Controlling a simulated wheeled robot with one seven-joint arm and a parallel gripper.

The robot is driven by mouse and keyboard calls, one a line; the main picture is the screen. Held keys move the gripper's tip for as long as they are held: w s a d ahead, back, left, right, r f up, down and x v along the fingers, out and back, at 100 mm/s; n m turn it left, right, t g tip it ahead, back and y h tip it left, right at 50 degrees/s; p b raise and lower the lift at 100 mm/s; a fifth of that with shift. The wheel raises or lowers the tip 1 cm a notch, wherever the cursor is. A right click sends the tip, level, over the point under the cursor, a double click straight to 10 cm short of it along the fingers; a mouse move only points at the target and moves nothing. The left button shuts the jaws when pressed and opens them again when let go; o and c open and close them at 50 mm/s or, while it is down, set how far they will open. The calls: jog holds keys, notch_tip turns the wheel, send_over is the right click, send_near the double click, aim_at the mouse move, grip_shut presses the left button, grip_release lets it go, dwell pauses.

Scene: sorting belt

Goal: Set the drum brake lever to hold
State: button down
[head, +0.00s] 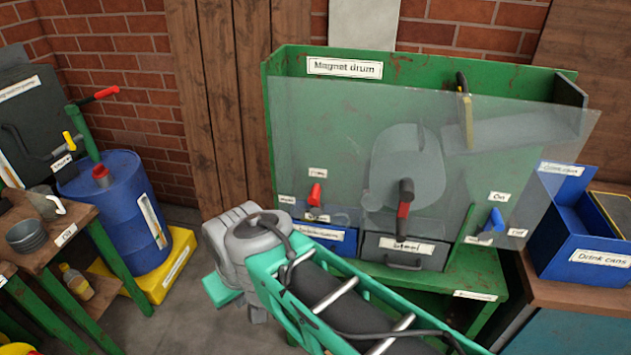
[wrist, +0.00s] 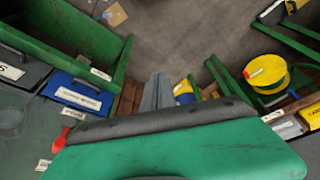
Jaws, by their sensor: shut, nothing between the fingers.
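The green magnet drum machine (head: 420,62) stands against the wall. A short red lever (head: 315,194) is low on its left, standing nearly upright below a small label (head: 317,173), with another label (head: 287,199) to its left. Their words are too small to read surely; I take this for the drum brake lever. A red lever also shows at the lower left of the wrist view (wrist: 60,140). My gripper (wrist: 157,88) is shut and empty, pointing toward the floor, apart from the lever.
A clear guard sheet (head: 330,110) covers the machine front. A red-handled crank (head: 404,208) and a blue lever (head: 495,221) lie further right. The steel drawer (head: 400,250) and a blue bin (head: 330,238) are below. A blue barrel (head: 130,215) stands left.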

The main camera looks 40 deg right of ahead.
jog(key=shift+s, duration=0.15)
jog(key=shift+d+r, duration=0.1)
jog(key=w+d+r+m+t+p, duration=0.1)
jog(key=w+d+r+m+p, duration=0.2)
jog(key=d, duration=0.6)
jog(key=w+d+r+m+t, duration=0.1)
jog(key=w+d+r+m, duration=0.3)
jog(key=d, duration=0.5)
jog(key=s+d+r+m, duration=0.1)
jog(key=s+d+r, duration=0.1)
jog(key=d, duration=0.6)
jog(key=s+d+r+m+t+p, duration=0.1)
jog(key=s+d+r, duration=0.1)
jog(key=d, duration=0.5)
jog(key=shift+s+d+r+m, duration=0.2)
jog(key=shift+s+d+m, duration=0.1)
jog(key=shift+d, duration=0.1)
jog(key=shift+w+a+f+p, duration=0.4)
jog(key=shift+w+f, duration=1.05)
jog(key=shift+f, duration=0.05)
jog(key=shift+w+a+f+p, duration=0.35)
jog(key=shift+w+f+p, duration=0.1)
jog(key=shift+w+f, duration=1.1)
jog(key=shift+w+a+f+p, duration=0.4)
jog(key=shift+w+f, duration=1)
jog(key=shift+f, duration=0.1)
